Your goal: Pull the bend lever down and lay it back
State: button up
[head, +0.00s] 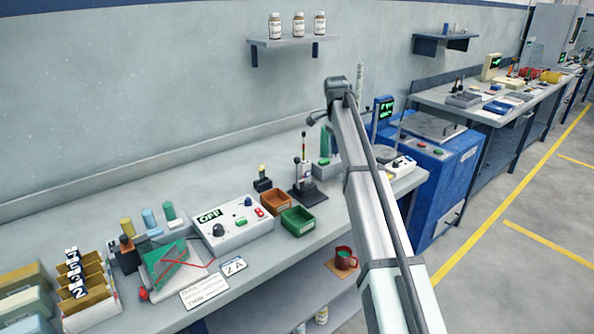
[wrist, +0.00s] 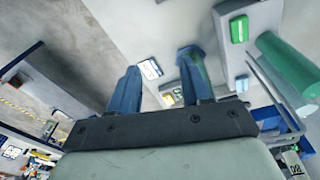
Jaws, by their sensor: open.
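I cannot tell for sure which upright part is the bend lever. The likeliest is a small stand (head: 306,190) with a dark base, a pale upright and a black-knobbed rod, at the right part of the bench in the head view. A smaller black block with a yellow knob (head: 262,180) stands left of it. In the wrist view my gripper (wrist: 160,60) has its two blue fingers apart with nothing held between them. The lever is not clearly seen in that view. In the head view the fingers are not clearly visible at the raised arm's end.
A grey control box (head: 234,225) with an OFF label, a brown bin (head: 303,222) and a green bin (head: 298,213) stand near the stand. A grey box with a green button (wrist: 238,28) and a green cylinder (wrist: 290,65) are close to my fingers. A blue machine (head: 440,165) stands right.

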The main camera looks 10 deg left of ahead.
notch_tip(320, 180, up, 7)
jog(key=y, duration=0.1)
send_over(297, 164)
jog(key=shift+w+n, duration=0.4)
jog(key=shift+w, duration=0.05)
jog(key=shift+s+a+f, duration=0.1)
jog(key=shift+f, duration=0.1)
notch_tip(297, 164, down, 13)
jog(key=shift+f, duration=0.15)
grip_shut()
